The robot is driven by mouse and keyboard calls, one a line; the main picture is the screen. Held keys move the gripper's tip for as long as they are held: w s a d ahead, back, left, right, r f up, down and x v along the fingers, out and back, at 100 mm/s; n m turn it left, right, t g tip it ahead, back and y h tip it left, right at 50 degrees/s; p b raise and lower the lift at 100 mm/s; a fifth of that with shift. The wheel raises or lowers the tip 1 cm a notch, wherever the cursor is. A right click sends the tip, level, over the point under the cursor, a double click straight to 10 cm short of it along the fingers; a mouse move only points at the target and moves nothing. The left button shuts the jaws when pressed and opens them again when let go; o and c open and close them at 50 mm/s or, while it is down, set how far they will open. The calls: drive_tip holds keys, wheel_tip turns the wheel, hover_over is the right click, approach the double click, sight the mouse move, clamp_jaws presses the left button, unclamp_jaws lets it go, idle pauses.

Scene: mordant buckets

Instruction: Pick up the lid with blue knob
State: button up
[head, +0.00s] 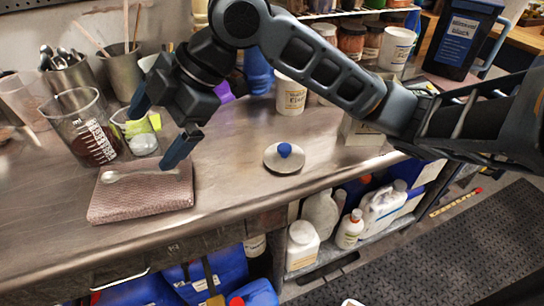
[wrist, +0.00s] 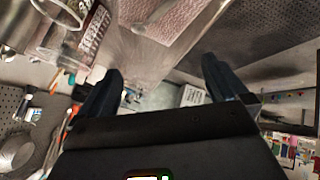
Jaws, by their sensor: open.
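The lid with the blue knob (head: 284,158) lies flat on the metal bench near its front edge, a pale round disc with the knob on top. My gripper (head: 160,129) is open and empty in the head view, above the bench to the left of the lid and apart from it. One finger points down over the folded pink cloth. In the wrist view the two dark fingers of my gripper (wrist: 160,88) are spread wide with nothing between them. I cannot make out the lid in the wrist view.
A folded pink cloth (head: 140,197) with a spoon (head: 137,175) on it lies at the left. Glass beakers (head: 85,128) stand behind it. A white tub (head: 290,95) stands behind the lid. The bench around the lid is clear. Bottles fill the shelf below.

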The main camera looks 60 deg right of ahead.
drive_tip(key=s+d+f+g+h, duration=0.3)
drive_tip(key=s+d+f, duration=0.1)
drive_tip(key=d, duration=0.5)
drive_tip(key=g+h, duration=0.3)
hover_over(283, 147)
drive_tip(key=shift+w+a+f+n, duration=0.2)
drive_tip(key=shift+w+f+n, duration=0.1)
drive_tip(key=shift+f, duration=0.35)
drive_tip(key=shift+s+d+f, duration=0.2)
drive_tip(key=shift+f, duration=0.05)
wheel_tip(283, 147, down, 7)
drive_tip(key=shift+s+f, duration=0.15)
drive_tip(key=shift+c, duration=0.2)
drive_tip(key=c, duration=0.6)
